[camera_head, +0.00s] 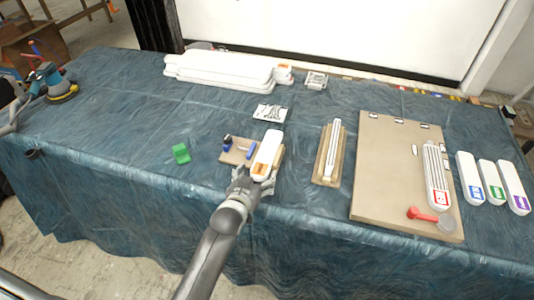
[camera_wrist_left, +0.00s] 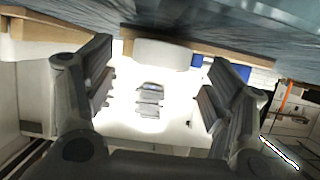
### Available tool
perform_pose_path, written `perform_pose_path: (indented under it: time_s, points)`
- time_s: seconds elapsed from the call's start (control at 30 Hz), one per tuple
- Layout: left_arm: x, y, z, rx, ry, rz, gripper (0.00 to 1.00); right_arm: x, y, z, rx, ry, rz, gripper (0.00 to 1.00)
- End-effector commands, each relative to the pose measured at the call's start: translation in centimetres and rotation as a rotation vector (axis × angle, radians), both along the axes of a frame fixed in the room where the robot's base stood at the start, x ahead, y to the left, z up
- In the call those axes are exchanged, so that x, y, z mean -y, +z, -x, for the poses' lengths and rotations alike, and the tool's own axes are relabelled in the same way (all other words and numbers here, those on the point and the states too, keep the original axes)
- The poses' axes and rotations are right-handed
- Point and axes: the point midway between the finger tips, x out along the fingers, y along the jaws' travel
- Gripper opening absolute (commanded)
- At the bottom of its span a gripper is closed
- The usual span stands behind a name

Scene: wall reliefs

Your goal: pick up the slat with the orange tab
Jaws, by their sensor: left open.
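The white slat with the orange tab (camera_head: 266,155) lies on a small wooden board (camera_head: 234,156) near the table's front edge, its orange patch towards the near end. My left gripper (camera_head: 252,182) is at that near end, with its arm reaching in from below. In the left wrist view its two fingers (camera_wrist_left: 160,88) are spread apart. A white rounded end (camera_wrist_left: 160,54) shows beyond and between them, against a wooden edge. I cannot tell whether the fingers touch it. My right gripper is not in view.
White slabs (camera_head: 220,70) lie behind. The table's left middle is mostly clear.

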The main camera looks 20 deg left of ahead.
Motion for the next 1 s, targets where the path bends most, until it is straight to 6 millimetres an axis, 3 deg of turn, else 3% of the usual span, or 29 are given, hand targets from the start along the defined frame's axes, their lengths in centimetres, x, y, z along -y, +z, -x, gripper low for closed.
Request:
perform_pose_path:
  time_s: [0.2, 0.5, 0.9, 1.0]
  points:
    - [0.0, -0.8, -2.0, 0.0, 0.0, 0.0, 0.77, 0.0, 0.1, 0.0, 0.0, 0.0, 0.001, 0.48]
    - [0.0, -1.0, -2.2, 0.0, 0.0, 0.0, 0.77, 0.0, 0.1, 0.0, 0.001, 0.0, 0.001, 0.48]
    - [0.1, -1.0, -2.2, -0.001, 0.0, 0.0, 0.25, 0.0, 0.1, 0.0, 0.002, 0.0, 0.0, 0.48]
    - [0.1, -0.9, -2.3, 0.002, 0.0, 0.0, 0.24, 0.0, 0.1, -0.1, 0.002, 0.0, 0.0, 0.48]
